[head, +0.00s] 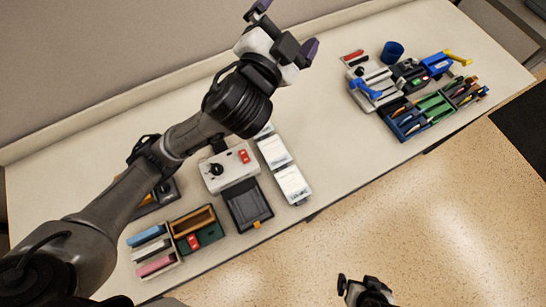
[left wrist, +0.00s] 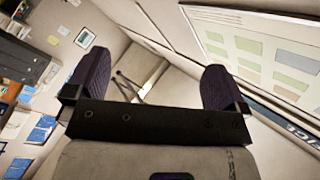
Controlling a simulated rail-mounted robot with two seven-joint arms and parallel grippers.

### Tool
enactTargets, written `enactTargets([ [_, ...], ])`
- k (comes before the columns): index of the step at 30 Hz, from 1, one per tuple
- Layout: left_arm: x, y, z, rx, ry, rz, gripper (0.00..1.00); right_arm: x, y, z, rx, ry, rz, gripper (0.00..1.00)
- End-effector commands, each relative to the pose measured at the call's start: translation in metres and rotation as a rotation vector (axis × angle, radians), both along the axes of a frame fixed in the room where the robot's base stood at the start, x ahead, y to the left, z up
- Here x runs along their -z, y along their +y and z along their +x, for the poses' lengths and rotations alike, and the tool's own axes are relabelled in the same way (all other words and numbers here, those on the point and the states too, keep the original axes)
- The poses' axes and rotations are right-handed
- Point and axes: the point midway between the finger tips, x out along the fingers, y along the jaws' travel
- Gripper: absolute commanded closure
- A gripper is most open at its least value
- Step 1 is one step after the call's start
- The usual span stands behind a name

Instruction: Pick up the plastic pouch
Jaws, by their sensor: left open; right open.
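I cannot make out a plastic pouch for certain. Two pale packets with printed labels, the nearer one (head: 292,184) and the farther one (head: 274,151), lie in a narrow tray at the middle of the desk; I cannot tell whether either is a pouch. My left gripper (head: 284,28) is raised at the top of the head view, open and empty, with purple fingers. Its spread fingers also show in the left wrist view (left wrist: 157,88), facing walls, with nothing between them. My right gripper (head: 362,284) is open at the bottom, over the floor in the picture, apart from the desk.
A grey box with a red switch (head: 230,168) and a black tray (head: 247,205) stand beside the packets. Trays with coloured blocks (head: 154,250) are at the near left. Tool trays (head: 422,115) and a blue cup (head: 392,51) are at the right. The desk between is clear.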

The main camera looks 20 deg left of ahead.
Motion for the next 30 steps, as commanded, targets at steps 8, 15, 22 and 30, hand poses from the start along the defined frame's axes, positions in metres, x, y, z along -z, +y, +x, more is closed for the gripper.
enactTargets([
  [8, -0.048, -0.083, -0.013, 0.098, -0.759, 0.623, 0.00, 0.082, 0.001, 0.000, 0.002, 0.001, 0.004, 0.00],
  [15, 0.008, -0.155, -0.038, 0.281, -1.279, 1.285, 0.00, 0.105, 0.002, 0.000, 0.005, 0.000, 0.008, 0.00],
  [22, 0.123, -0.172, -0.039, 0.590, -1.640, 1.892, 0.00, 0.115, 0.003, 0.000, 0.005, -0.001, 0.009, 0.00],
  [30, 0.250, -0.113, -0.025, -1.056, 1.721, -2.140, 0.00, 0.119, 0.003, 0.000, 0.005, -0.001, 0.008, 0.00],
])
